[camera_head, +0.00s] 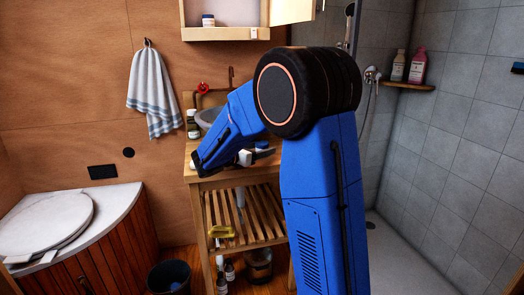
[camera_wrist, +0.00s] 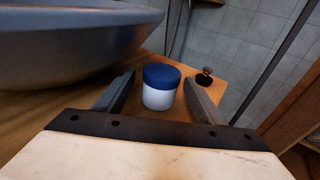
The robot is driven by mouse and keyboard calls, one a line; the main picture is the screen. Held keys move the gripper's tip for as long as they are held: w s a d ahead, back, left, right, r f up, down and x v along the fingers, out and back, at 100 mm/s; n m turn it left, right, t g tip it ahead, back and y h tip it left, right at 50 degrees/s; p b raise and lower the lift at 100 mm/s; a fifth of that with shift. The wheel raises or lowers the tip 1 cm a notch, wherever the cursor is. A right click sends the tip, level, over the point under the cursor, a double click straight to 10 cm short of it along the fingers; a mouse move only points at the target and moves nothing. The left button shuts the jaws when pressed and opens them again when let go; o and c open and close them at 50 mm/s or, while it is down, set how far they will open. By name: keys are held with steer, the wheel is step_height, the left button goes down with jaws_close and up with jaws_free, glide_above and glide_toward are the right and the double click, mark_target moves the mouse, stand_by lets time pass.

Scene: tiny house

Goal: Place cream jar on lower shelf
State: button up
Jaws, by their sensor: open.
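The cream jar, white with a blue lid, stands upright on the wooden washstand top beside the basin. In the wrist view the jar (camera_wrist: 158,95) is between the two dark fingers of my gripper (camera_wrist: 160,78), which is open with gaps on both sides. In the head view my gripper (camera_head: 246,157) is low over the washstand top, partly hidden by my arm, with the jar (camera_head: 263,146) just to its right. The lower shelf (camera_head: 262,220) is the slatted wooden rack under the washstand top; its right part is hidden behind my arm.
The basin (camera_head: 208,118) fills the left of the washstand top. A small dark object (camera_wrist: 204,77) stands beyond the jar. Bottles stand below the rack, near a dark bin (camera_head: 169,277).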

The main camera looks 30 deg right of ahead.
steer(key=shift+w+d, duration=0.15)
steer(key=shift+d, duration=0.35)
steer(key=shift+c, duration=0.7)
steer(key=c, duration=1.1)
